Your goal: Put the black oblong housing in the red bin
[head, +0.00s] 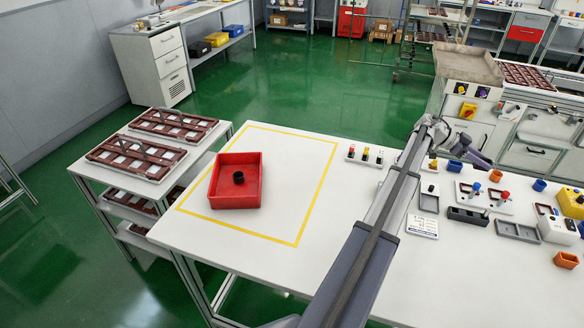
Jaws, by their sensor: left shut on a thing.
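The red bin (223,202) stands on the left part of the white table, inside a yellow taped outline. A small black round piece (239,177) stands in it. My left arm crosses the table from the bottom edge, and my left gripper (484,162) is at its far end, well to the right of the bin. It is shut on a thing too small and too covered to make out. A dark oblong block (467,216) lies on the table below the gripper in the picture; I cannot tell whether it is the black oblong housing. My right gripper is out of view.
Small coloured parts (365,157) stand at the back edge. A rack with brown trays (136,158) stands left. The table's front middle is clear.

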